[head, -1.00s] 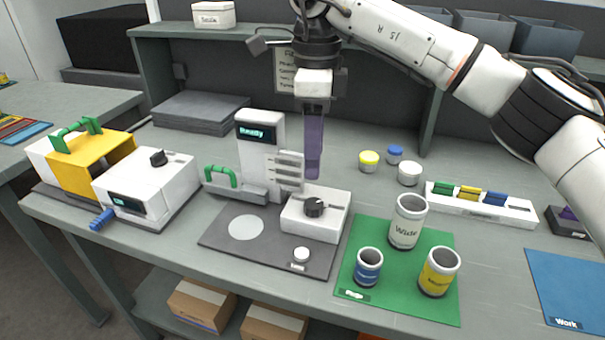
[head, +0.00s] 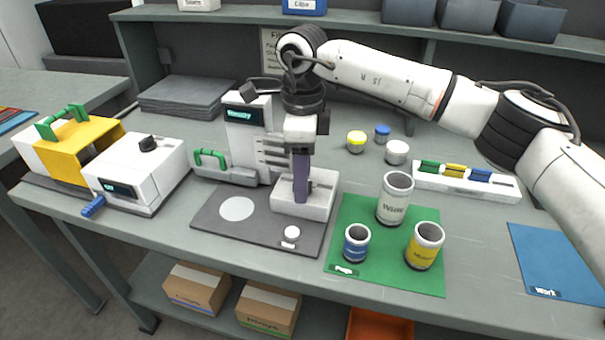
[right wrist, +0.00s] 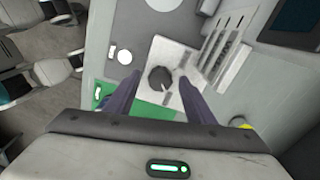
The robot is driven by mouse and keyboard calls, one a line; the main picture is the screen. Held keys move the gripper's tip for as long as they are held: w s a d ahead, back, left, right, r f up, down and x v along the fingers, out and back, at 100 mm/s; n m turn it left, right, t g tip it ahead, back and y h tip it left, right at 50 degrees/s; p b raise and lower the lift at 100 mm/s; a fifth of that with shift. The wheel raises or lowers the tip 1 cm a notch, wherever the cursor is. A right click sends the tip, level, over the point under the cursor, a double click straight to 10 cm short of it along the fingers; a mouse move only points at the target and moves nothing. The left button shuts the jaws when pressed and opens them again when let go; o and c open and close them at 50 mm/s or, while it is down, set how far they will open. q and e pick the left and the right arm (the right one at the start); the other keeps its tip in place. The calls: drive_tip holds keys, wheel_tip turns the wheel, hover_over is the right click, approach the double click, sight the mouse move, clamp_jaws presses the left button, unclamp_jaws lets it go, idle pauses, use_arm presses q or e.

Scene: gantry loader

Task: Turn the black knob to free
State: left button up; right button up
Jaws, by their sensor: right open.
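The black knob (right wrist: 160,78) sits on top of a white block (head: 315,208) at the front of the gantry loader (head: 247,140). A pale pointer mark shows on it in the right wrist view. In the head view it is hidden behind my right gripper (head: 301,198), which points down over the block. In the right wrist view my right gripper (right wrist: 159,80) is open, with one purple finger on each side of the knob and a gap to each. I cannot tell how far above the block the tips are. No "free" mark is readable. My left gripper is not in view.
A second black knob (head: 148,144) sits on the white box (head: 160,180) at the left. A green mat (head: 385,275) with several cups lies right of the loader. A grey plate (head: 260,232) with a white button (head: 292,233) lies in front.

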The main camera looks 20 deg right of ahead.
drive_tip(key=c, duration=1)
drive_tip(key=shift+c, duration=0.3)
drive_tip(key=shift+n, duration=0.4)
drive_tip(key=n, duration=0.8)
drive_tip(key=shift+n, duration=0.3)
drive_tip(key=n, duration=0.8)
drive_tip(key=shift+r, duration=0.1)
drive_tip(key=shift+w+n, duration=0.1)
drive_tip(key=shift+n, duration=0.3)
